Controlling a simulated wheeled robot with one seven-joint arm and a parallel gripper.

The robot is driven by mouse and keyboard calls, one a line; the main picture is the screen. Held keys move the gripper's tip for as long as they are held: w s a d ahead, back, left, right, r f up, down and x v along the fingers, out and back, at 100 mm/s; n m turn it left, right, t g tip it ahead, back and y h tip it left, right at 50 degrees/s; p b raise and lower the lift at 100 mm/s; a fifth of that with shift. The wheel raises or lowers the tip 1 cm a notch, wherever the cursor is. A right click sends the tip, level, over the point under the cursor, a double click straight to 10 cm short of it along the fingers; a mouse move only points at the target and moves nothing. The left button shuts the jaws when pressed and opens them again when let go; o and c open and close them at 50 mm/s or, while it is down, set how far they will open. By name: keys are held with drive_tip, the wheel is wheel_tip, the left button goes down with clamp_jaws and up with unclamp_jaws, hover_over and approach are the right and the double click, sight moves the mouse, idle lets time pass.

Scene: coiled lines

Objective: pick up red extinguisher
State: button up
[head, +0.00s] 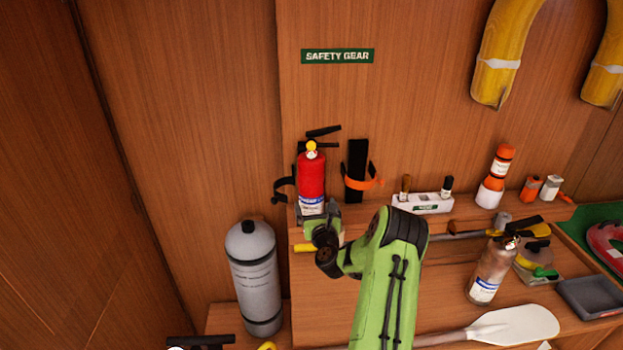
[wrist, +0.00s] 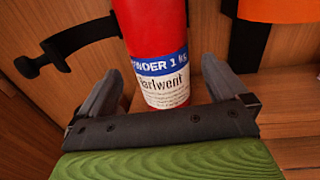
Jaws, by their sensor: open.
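The red extinguisher (head: 312,178) stands upright on the wooden shelf against the wall, with a black handle and a yellow gauge on top. In the wrist view its red body (wrist: 155,30) shows with a blue and white label low down; its top is out of that view. My gripper (wrist: 160,82) is open, with one grey finger on each side of the extinguisher's lower part. The fingers look apart from the body, though the exact gaps are hard to tell. In the head view my gripper (head: 322,222) is in front of the extinguisher's base and hides it.
An open black strap (wrist: 75,45) sticks out left of the extinguisher. A black bracket with an orange strap (head: 362,182) is to its right. A white box (head: 423,202) and an orange-white flare (head: 496,175) stand further right. A grey cylinder (head: 254,275) stands lower left.

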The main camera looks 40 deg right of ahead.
sight(314, 201)
drive_tip(key=p+x, duration=0.1)
drive_tip(key=x, duration=0.3)
drive_tip(key=shift+w+d, duration=0.15)
drive_tip(key=shift+w, duration=0.15)
clamp_jaws()
drive_tip(key=shift+r, duration=0.25)
